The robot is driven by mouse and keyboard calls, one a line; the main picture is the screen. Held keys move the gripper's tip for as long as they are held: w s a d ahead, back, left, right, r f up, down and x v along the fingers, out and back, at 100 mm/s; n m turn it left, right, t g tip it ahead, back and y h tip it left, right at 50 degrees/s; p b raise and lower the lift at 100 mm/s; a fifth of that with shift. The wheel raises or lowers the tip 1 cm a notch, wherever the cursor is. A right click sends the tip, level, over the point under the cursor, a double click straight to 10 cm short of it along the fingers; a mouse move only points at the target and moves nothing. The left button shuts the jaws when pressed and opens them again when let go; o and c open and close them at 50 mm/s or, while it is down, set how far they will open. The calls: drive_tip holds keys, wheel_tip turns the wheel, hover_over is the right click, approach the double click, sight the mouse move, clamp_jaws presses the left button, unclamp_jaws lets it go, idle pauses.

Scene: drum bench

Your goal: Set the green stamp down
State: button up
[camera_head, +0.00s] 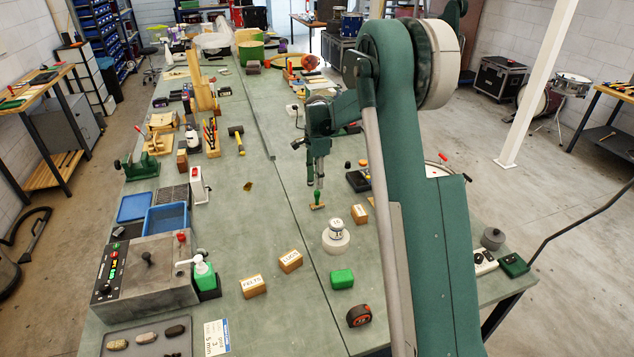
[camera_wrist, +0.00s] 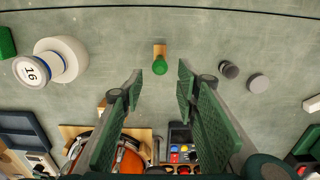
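The green stamp (camera_head: 317,199) has a green knob handle on a small wooden base. It stands on the bench (camera_head: 270,215), under my gripper (camera_head: 316,180). In the wrist view, the stamp (camera_wrist: 160,64) lies in line with the gap of my gripper (camera_wrist: 160,72). Its handle shows between and just beyond the fingertips. The fingers are spread, with clear space on both sides of the handle, and they do not appear to touch it. Nothing is held.
A white round weight (camera_head: 336,240) marked 16 stands nearby. A wooden block (camera_head: 360,214) and a black tray (camera_head: 358,181) are to the right. A green block (camera_head: 342,279) and a tape measure (camera_head: 359,316) lie closer. Bench left of the stamp is clear.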

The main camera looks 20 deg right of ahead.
idle(0.6)
drive_tip(key=s+a+r+n+t, duration=0.2)
drive_tip(key=s+a+r+n, duration=0.15)
drive_tip(key=s+r, duration=0.8)
drive_tip(key=s+a+r+n+t, duration=0.1)
drive_tip(key=s+a+r+n, duration=0.3)
drive_tip(key=s+r, duration=0.7)
drive_tip(key=s+a+f+n+t, duration=0.1)
drive_tip(key=s+n, duration=0.4)
drive_tip(key=s, duration=1)
drive_tip(key=s+a+f+n+t, duration=0.2)
drive_tip(key=s+n, duration=0.3)
drive_tip(key=s, duration=0.9)
drive_tip(key=shift+s+f+t, duration=0.35)
drive_tip(key=shift+f+t, duration=0.05)
drive_tip(key=shift+t, duration=0.2)
